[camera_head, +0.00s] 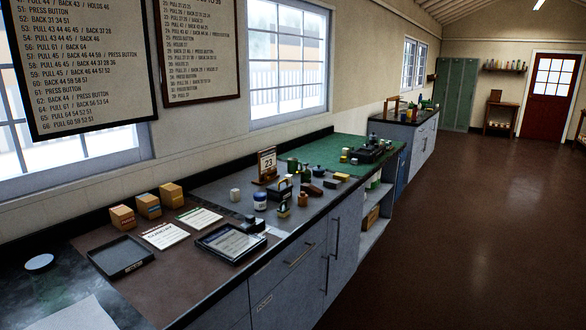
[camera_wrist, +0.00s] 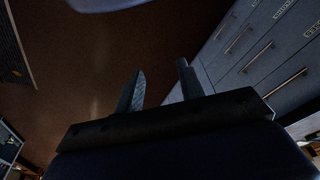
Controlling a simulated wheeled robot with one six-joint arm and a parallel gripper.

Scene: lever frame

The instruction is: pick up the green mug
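I cannot make out a mug for certain. A small dark green object (camera_head: 292,165) stands on the long counter at the left edge of the green mat; it is too small to tell if it is a mug. Another small green object (camera_head: 427,104) is on the far counter, also too small to tell. My gripper (camera_wrist: 162,82) shows in the wrist view with its two fingers apart and nothing between them. It points at the brown floor beside drawer fronts, away from the countertop objects. It is not in the head view.
The brown floor (camera_head: 450,220) at right is clear.

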